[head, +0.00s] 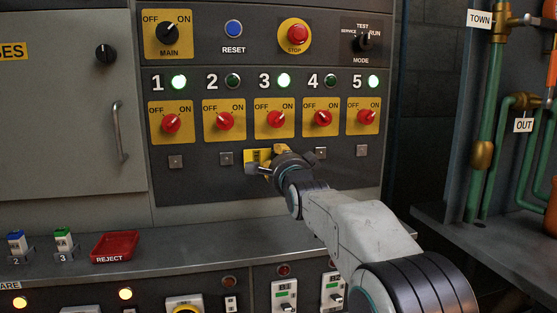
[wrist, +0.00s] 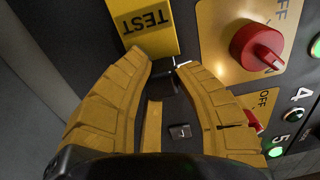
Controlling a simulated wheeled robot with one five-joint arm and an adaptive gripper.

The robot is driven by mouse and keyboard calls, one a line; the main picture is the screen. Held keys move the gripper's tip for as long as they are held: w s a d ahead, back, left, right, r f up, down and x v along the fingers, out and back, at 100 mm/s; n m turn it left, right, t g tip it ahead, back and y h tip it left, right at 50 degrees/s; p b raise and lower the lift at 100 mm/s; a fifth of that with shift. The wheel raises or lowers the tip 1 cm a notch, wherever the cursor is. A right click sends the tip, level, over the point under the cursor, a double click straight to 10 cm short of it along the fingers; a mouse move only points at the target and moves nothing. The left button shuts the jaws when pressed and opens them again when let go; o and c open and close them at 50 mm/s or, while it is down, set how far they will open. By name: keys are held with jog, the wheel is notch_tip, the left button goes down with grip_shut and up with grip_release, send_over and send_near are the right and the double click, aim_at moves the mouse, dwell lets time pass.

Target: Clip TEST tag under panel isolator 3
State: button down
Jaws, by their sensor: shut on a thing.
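My gripper (head: 268,166) is at the panel just below isolator 3 (head: 275,120), a red knob on a yellow plate. The yellow TEST tag (head: 252,157) shows at its tip, partly covered. In the wrist view, the yellow fingers (wrist: 165,65) close on the near edge of the TEST tag (wrist: 150,30), whose lettering appears inverted. Isolator 3 (wrist: 257,47) is right of the tag there. The mount under isolator 3 is hidden by the tag and gripper. I cannot tell whether the tag touches it.
Small square mounts sit under isolator 2 (head: 226,158) and isolator 4 (head: 320,153); those under 1 and 5 also show. Lamps 1, 3 and 5 are lit green. A shelf (head: 200,242) runs below, holding a red REJECT tray (head: 115,246). Green pipes (head: 487,120) stand right.

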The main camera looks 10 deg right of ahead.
jog(key=c, duration=0.9)
grip_release()
jog(key=shift+s, duration=0.1)
jog(key=s, duration=1.1)
jog(key=shift+s+f, duration=0.15)
jog(key=shift+s, duration=0.2)
jog(key=s+r+n+g+p, duration=0.3)
jog(key=s+n+g+p, duration=0.4)
jog(key=s+p, duration=0.9)
jog(key=s+r+n+g+p, duration=0.4)
jog(key=s+n+g+p, duration=0.3)
jog(key=s+n+p, duration=0.4)
jog(key=s+p, duration=0.6)
jog(key=p, duration=0.3)
jog(key=shift+r+g, duration=0.15)
jog(key=shift+g, duration=0.25)
